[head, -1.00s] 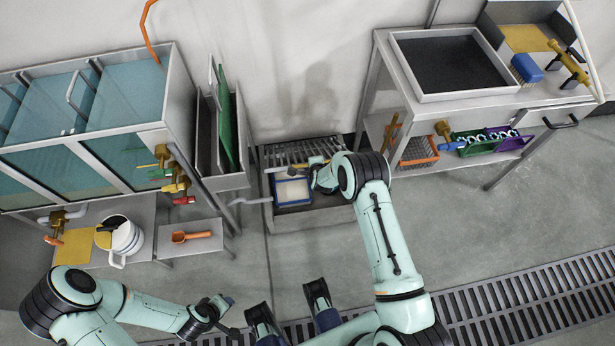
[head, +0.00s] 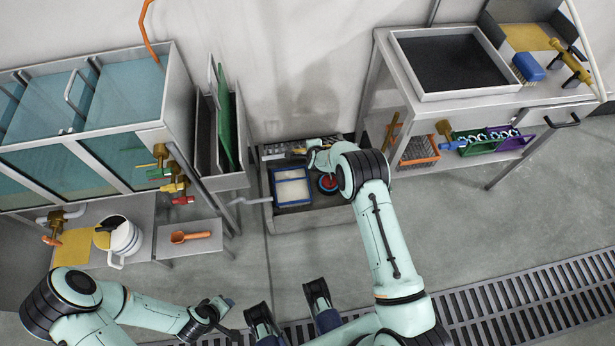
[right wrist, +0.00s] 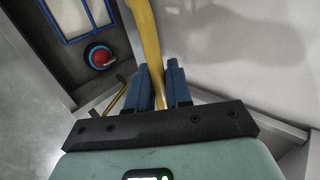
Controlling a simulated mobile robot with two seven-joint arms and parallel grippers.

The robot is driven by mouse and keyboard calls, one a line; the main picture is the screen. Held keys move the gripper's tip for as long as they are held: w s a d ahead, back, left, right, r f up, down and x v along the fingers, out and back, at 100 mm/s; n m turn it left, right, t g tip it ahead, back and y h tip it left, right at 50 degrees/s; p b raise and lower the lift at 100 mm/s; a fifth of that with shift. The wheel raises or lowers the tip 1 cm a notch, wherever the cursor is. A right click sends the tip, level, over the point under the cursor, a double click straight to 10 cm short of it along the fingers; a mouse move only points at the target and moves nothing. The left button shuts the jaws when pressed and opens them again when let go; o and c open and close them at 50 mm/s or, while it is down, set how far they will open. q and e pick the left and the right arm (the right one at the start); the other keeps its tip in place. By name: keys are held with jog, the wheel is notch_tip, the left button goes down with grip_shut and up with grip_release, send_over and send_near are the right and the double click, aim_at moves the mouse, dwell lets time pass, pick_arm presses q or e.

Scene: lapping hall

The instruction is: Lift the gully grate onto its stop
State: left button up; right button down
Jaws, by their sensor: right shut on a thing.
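The gully (head: 312,220) is a grey box on the floor against the wall. Its slatted grate (head: 276,150) shows as a narrow strip along the back of the opening and looks tilted up; part of it is hidden by my right arm. My right gripper (head: 303,152) is at the grate. In the right wrist view, its blue fingers (right wrist: 160,90) are shut on a yellow bar (right wrist: 145,35), which looks like the grate's handle. I cannot make out the stop. My left gripper (head: 222,303) is low in front, away from the gully; its jaw gap is unclear.
Inside the gully are a blue-framed white basket (head: 292,187) and a red and blue round fitting (head: 327,184). A rack with a green panel (head: 227,125) stands close on the left. A bench (head: 470,100) stands on the right.

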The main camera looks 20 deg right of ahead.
pick_arm(q)
jog(key=shift+f+b, duration=0.35)
pick_arm(e)
jog(key=shift+w+d+r, duration=0.2)
jog(key=shift+w+r, duration=0.35)
jog(key=shift+w, duration=0.2)
jog(key=shift+w+d+r, duration=0.2)
jog(key=shift+w+r, duration=0.4)
jog(key=shift+w, duration=0.15)
jog(key=shift+w+d+r, duration=0.2)
jog(key=shift+w+r, duration=0.35)
jog(key=shift+w, duration=0.2)
pick_arm(q)
jog(key=f+b, duration=0.2)
jog(key=f, duration=0.1)
jog(key=f+b, duration=0.1)
jog(key=b, duration=0.1)
jog(key=shift+s+f, duration=0.25)
jog(key=shift+f, duration=0.1)
pick_arm(e)
jog(key=w+r, duration=0.1)
jog(key=w, duration=0.2)
jog(key=w+d+r, duration=0.1)
jog(key=shift+w+d+r, duration=0.1)
jog(key=shift+w+r, duration=0.25)
jog(key=shift+r, duration=0.1)
